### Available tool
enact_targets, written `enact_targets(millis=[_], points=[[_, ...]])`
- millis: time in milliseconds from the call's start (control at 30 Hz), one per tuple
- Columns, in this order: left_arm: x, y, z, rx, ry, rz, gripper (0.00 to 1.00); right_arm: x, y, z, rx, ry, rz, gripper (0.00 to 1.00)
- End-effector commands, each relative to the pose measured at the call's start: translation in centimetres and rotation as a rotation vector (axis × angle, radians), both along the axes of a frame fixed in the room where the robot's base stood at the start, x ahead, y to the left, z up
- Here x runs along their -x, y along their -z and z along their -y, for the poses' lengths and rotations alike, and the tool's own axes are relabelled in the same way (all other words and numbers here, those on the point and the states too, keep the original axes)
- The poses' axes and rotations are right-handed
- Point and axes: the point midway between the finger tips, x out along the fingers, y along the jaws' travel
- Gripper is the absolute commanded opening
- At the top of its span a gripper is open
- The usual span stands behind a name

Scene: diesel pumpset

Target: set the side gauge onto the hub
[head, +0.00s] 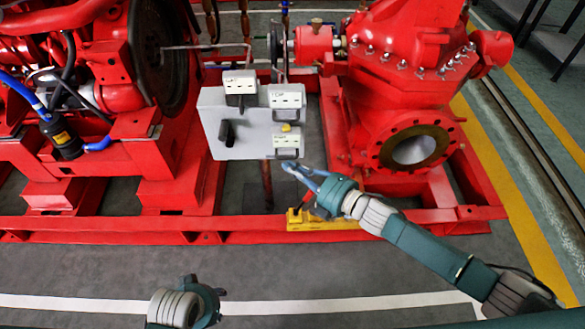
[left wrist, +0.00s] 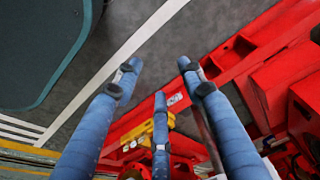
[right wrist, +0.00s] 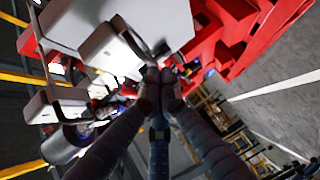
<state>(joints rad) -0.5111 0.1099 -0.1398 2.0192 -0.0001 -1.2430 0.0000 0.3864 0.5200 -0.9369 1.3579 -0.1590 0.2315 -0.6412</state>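A grey panel (head: 211,106) stands in front of the machine. It bears white boxes with dark handles at upper left (head: 239,83), upper right (head: 287,97) and lower right (head: 287,142); I cannot tell which is the side gauge. My right gripper (head: 287,167) is at the lower right box's handle. In the right wrist view its fingers (right wrist: 160,76) are closed together at a box's dark handle (right wrist: 136,44); the grip itself is partly hidden. The likely hub (head: 277,43) is on the shaft above the panel. My left gripper (left wrist: 158,80) is open and empty, low at the front.
The red engine (head: 95,75) stands left, the red pump (head: 400,85) right with an open flange (head: 414,148). The grey floor (head: 90,268) in front is clear.

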Motion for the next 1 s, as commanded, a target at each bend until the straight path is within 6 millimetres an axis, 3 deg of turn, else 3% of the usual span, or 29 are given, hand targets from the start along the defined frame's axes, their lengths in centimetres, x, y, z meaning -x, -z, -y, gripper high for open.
enact_targets(millis=[133,500,1000], points=[[0.0,-0.1,0.0,0.0,0.0,0.0,0.4,-0.5,0.1,0.0,0.0,0.001,0.001,0.0],[0.1,-5.7,-0.2,0.001,-0.005,0.031,0.4,-5.0,0.1,0.0,0.0,0.001,0.001,0.0],[0.1,-6.0,-0.2,0.001,-0.005,0.032,0.4,-5.1,-0.2,0.1,0.0,0.002,0.001,0.0]])
